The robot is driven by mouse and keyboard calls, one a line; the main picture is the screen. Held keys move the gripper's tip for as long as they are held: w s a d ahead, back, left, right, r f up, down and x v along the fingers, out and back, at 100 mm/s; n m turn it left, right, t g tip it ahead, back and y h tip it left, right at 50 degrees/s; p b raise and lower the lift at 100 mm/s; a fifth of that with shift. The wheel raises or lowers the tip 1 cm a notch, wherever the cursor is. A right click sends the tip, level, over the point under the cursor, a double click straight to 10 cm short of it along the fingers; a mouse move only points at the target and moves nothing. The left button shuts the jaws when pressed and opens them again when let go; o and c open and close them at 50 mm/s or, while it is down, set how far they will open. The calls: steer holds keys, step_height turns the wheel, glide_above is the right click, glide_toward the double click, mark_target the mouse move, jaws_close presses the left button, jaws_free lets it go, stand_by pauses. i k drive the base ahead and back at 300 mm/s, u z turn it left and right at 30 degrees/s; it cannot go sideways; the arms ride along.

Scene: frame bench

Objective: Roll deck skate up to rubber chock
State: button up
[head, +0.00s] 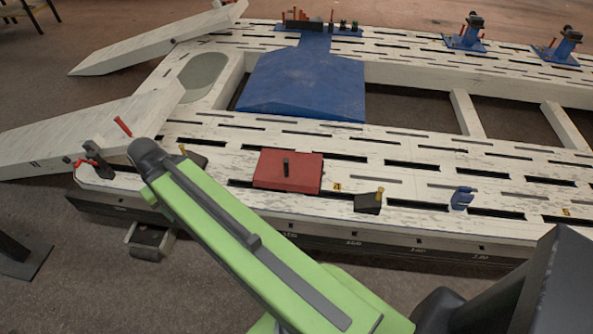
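A flat red block with a black upright grip, which looks like the deck skate (275,170), lies on the near white slotted deck. A dark wedge with a yellow peg, which looks like a rubber chock (367,204), sits to its right near the deck's front edge, with a gap between them. A second similar dark wedge with a yellow peg (196,160) sits to the skate's left, partly hidden by my green arm. My arm reaches up and left across the front of the deck. My gripper's fingers do not show.
A small blue fitting (462,198) stands on the deck right of the right wedge. A dark clamp (98,160) stands at the deck's left end. White ramps (95,125) slope down left. A blue plate (300,85) spans the frame's opening. Blue-based posts (466,35) stand far right.

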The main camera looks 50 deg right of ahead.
mark_target(279, 169)
steer(key=z, duration=0.1)
steer(key=i, duration=1)
